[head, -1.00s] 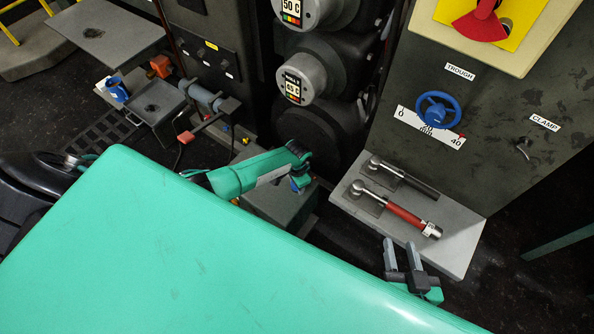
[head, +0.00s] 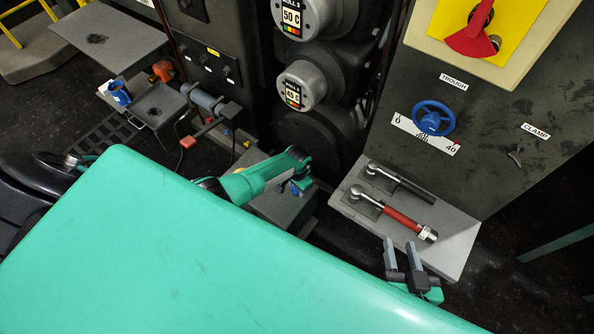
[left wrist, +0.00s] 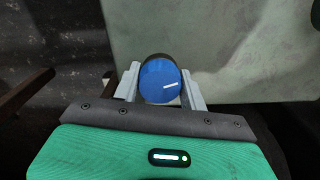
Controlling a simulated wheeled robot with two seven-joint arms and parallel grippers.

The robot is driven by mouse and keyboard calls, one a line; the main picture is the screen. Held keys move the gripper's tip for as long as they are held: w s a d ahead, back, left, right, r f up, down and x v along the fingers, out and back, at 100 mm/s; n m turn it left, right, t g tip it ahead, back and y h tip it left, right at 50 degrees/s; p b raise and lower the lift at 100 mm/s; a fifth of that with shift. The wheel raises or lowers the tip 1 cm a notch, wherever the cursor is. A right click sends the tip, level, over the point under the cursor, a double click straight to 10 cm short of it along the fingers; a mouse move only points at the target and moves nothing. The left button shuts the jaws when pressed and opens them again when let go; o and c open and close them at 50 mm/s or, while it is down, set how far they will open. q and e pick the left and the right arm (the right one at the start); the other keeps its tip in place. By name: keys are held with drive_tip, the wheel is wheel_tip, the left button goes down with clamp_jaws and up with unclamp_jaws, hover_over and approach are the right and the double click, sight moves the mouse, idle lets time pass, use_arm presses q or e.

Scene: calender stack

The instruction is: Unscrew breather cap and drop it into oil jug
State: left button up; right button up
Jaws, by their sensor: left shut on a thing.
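A blue round cap (left wrist: 160,85) sits between the two grey fingers of my left gripper (left wrist: 162,90) in the left wrist view. The gripper is shut on it. In the head view my left gripper (head: 297,187) is low over a grey-green box (head: 272,207), with only a bit of blue showing at the fingers. I cannot tell whether the cap is still on its seat. My right gripper (head: 402,255) is open and empty, in front of the grey ledge. A small blue container (head: 119,93), perhaps the oil jug, stands at the left.
A grey ledge (head: 455,240) holds a red-handled tool (head: 405,222) and a dark-handled tool (head: 405,185). A blue handwheel (head: 433,118) is on the cabinet above. Grey plates (head: 160,103) and an orange object (head: 162,71) are at the left. My green body covers the lower foreground.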

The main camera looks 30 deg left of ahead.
use_arm(q)
drive_tip(key=shift+r+n+p, duration=0.1)
drive_tip(key=shift+n+p, duration=0.2)
drive_tip(key=shift+p, duration=0.1)
drive_tip(key=shift+w+a+r+n+p, duration=0.15)
drive_tip(key=shift+n+p, duration=0.25)
drive_tip(key=shift+p, duration=0.45)
drive_tip(key=shift+f, duration=0.2)
drive_tip(key=o, duration=1.1)
drive_tip(key=shift+f, duration=0.1)
drive_tip(key=shift+p, duration=0.35)
